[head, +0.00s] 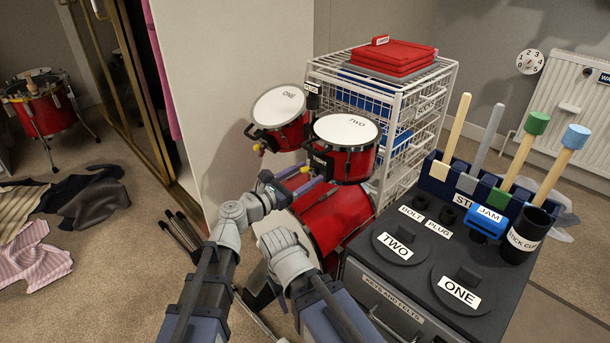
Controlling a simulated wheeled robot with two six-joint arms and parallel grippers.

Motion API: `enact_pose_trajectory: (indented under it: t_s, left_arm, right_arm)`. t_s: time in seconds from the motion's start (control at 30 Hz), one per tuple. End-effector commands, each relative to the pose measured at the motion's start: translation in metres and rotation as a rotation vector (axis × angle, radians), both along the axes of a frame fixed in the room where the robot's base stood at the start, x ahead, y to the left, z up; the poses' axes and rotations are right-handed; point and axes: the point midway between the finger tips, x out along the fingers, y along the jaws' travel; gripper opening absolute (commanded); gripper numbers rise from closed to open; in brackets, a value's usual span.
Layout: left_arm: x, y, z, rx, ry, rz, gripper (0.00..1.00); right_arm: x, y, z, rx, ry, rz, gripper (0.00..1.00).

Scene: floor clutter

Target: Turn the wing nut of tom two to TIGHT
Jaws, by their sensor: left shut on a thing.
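Tom two (347,133), a red drum with a white head marked TWO, stands beside tom one (280,105) above the larger red drum (333,215). A black bracket with a white label (319,160) is on its left side; the label is too small to read surely. My left gripper (314,176) reaches up to this bracket from the lower left, its purple fingers shut at it. The wing nut is hidden by the fingers, so its angle does not show. My right arm's grey wrist (284,249) is lower, in front of the large drum; its fingers are not clear.
A white wire rack (447,77) with red folded cloth (394,56) stands behind the toms. A black cabinet (412,282) with lids, sticks and a stick cup (525,237) is close on the right. Clothes (35,255) and another red drum (40,113) are at left.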

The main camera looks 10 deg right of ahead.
Motion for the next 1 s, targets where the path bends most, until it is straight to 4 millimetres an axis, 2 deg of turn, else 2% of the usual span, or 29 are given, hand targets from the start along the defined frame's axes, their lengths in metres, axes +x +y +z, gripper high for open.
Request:
enact_pose_trajectory:
  t_s: [0.37, 1.0]
  left_arm:
    - [-0.0009, -0.0007, -0.0001, 0.107, -0.163, 0.000, 0.14]
    - [-0.0028, -0.0022, -0.0018, 0.442, -0.668, -0.002, 0.14]
  right_arm:
    - [0.0000, 0.0000, -0.0003, 0.000, 0.000, 0.000, 0.50]
    - [0.0000, 0.0000, -0.0019, 0.000, 0.000, 0.000, 0.50]
